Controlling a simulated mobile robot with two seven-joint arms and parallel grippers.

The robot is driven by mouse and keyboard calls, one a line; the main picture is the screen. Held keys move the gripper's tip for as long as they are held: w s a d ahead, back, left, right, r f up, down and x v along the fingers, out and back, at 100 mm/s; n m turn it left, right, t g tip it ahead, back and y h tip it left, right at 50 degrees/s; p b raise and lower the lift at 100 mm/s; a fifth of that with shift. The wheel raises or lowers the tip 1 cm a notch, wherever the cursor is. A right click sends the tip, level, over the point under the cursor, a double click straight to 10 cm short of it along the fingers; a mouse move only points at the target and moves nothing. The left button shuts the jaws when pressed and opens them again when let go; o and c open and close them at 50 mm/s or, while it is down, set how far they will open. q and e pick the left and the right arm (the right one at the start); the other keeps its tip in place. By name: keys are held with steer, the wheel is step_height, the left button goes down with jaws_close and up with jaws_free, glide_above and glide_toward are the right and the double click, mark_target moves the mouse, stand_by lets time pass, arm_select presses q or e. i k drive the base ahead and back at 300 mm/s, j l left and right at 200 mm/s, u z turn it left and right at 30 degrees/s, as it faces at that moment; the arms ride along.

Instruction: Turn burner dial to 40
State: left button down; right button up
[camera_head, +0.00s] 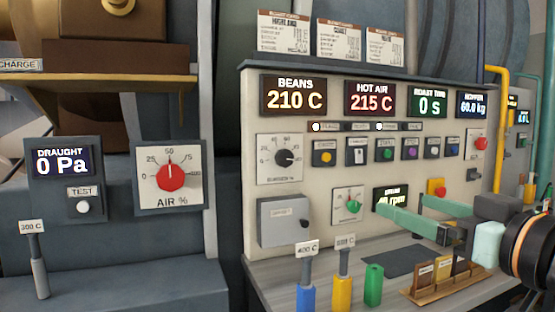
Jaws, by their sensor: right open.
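The burner dial (286,158) is a black round knob on a white scale plate at the left of the cream control panel (256,255). Its pointer is too small to read for sure. My right gripper (401,208) comes in from the right with two green fingers spread apart and nothing between them. It is in front of the panel's lower right part, to the right of and below the burner dial, and apart from it. One finger partly covers the small drum display (390,195). My left gripper is not in view.
A green knob (353,206) and a grey box (284,222) sit below the burner dial. Coloured buttons (357,151) are to its right. Blue, yellow and green holders (373,285) and a wooden card rack (440,284) stand on the ledge. A red air dial (171,177) is at left.

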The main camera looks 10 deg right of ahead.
mark_target(283, 158)
steer(key=i+j, duration=0.1)
steer(key=i, duration=0.45)
steer(key=i+j, duration=0.1)
steer(key=i, duration=0.4)
